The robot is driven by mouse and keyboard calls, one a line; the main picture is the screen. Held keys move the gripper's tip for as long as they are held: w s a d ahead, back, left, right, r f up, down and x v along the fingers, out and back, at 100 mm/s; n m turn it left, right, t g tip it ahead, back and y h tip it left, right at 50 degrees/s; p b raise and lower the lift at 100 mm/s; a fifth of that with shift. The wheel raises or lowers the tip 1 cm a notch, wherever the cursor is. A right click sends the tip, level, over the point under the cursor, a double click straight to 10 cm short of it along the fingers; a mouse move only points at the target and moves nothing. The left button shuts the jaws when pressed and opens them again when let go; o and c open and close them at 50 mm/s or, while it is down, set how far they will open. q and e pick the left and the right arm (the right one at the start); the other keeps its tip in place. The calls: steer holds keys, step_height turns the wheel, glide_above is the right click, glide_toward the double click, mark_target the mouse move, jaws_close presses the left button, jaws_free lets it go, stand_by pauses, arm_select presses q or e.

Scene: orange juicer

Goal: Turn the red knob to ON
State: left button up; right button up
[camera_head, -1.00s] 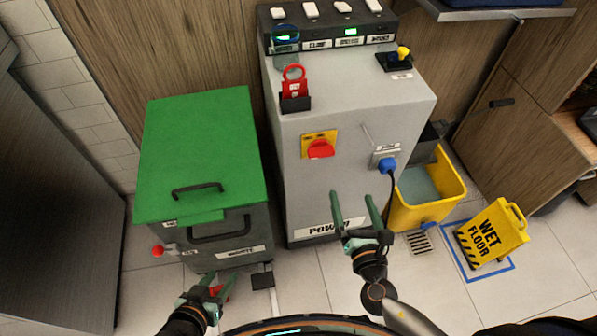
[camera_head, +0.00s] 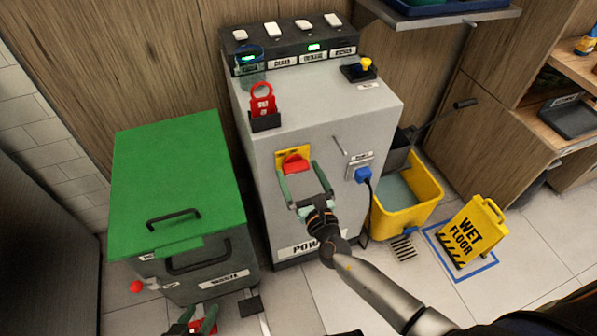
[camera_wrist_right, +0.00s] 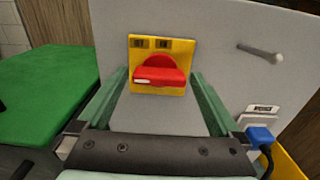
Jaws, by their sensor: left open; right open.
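The red knob (camera_head: 294,163) sits on a yellow plate (camera_head: 281,156) on the front face of the grey power cabinet (camera_head: 360,118). In the right wrist view the red knob (camera_wrist_right: 158,72) is ahead, its handle lying roughly level, with a white mark at its left end. Two small dark labels are at the plate's top; I cannot read them. My right gripper (camera_head: 301,168) is open, its green fingers on either side of the knob from below, not closed on it. I cannot tell whether they touch it. My left gripper (camera_head: 200,325) is open, low at the bottom edge, partly cut off.
A green-lidded bin (camera_head: 175,180) stands left of the cabinet. A blue plug (camera_head: 363,174) with a cable is right of the knob. A yellow bucket (camera_head: 410,200) and a wet floor sign (camera_head: 470,232) stand at right. A red padlock tag (camera_head: 263,101) is on top.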

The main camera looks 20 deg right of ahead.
steer(key=shift+w, duration=0.45)
arm_select(q)
steer(key=shift+s+f, duration=0.1)
steer(key=shift+f, duration=0.05)
steer(key=shift+s+a, duration=0.1)
steer(key=shift+s, duration=0.1)
arm_select(e)
steer(key=c, duration=1.1)
arm_select(q)
steer(key=shift+w, duration=0.2)
arm_select(e)
steer(key=shift+c, duration=0.2)
